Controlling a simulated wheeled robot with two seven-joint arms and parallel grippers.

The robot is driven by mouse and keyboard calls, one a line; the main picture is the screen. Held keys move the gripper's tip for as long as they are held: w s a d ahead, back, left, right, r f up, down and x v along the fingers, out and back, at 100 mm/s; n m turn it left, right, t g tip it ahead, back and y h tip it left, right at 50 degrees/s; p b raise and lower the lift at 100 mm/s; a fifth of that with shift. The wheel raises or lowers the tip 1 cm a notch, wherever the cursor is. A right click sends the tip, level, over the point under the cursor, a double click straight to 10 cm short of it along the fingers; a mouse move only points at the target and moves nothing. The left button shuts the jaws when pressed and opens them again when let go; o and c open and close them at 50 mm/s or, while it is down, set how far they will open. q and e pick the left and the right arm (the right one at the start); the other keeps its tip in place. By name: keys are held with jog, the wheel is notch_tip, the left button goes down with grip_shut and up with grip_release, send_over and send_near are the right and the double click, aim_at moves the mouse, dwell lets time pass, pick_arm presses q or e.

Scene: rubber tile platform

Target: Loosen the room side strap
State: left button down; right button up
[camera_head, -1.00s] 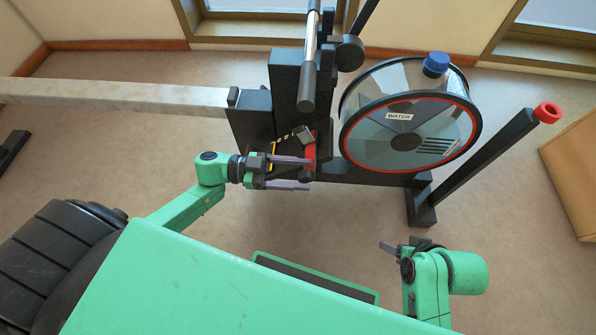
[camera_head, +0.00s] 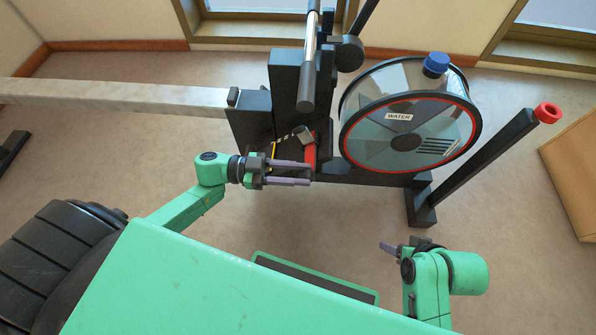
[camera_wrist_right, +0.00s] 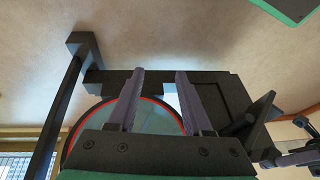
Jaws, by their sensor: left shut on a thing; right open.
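The rowing machine's footrest area shows in the head view, with a red strap (camera_head: 311,156) beside a grey buckle-like block (camera_head: 303,134) and a thin yellow edge. My left gripper (camera_head: 309,173) is at the near, room side of the footrest, its fingertips at the lower end of the red strap. It is shut on what looks like this strap; the contact is small and partly hidden by the fingers. My right gripper (camera_head: 382,246) is open and empty, apart from the machine; its two spread fingers (camera_wrist_right: 160,75) show in the right wrist view.
The water tank (camera_head: 410,120) with a blue cap stands right of the footrest. A slanted black post (camera_head: 485,160) with a red end is further right. The pale rail (camera_head: 120,95) runs left. A tan box (camera_head: 575,180) stands at the right edge.

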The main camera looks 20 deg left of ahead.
aim_at(307, 156)
dwell(0.7)
pick_arm(q)
jog(key=w, duration=0.2)
jog(key=w+a, duration=0.1)
jog(key=w, duration=0.1)
jog(key=shift+w+a+b, duration=0.15)
jog(key=shift+w+b, duration=0.2)
jog(key=shift+b, duration=0.05)
jog(key=shift+w+a, duration=0.15)
jog(key=shift+w, duration=0.2)
jog(key=shift+r, duration=0.1)
pick_arm(e)
jog(key=shift+w+a+f+t+y, duration=0.2)
jog(key=shift+w+a+f, duration=0.15)
jog(key=shift+w+a, duration=0.2)
jog(key=shift+w+a+f+t+y, duration=0.2)
jog(key=shift+w+a+f, duration=0.1)
jog(key=shift+w+a, duration=0.25)
pick_arm(q)
jog(key=c, duration=0.5)
grip_release()
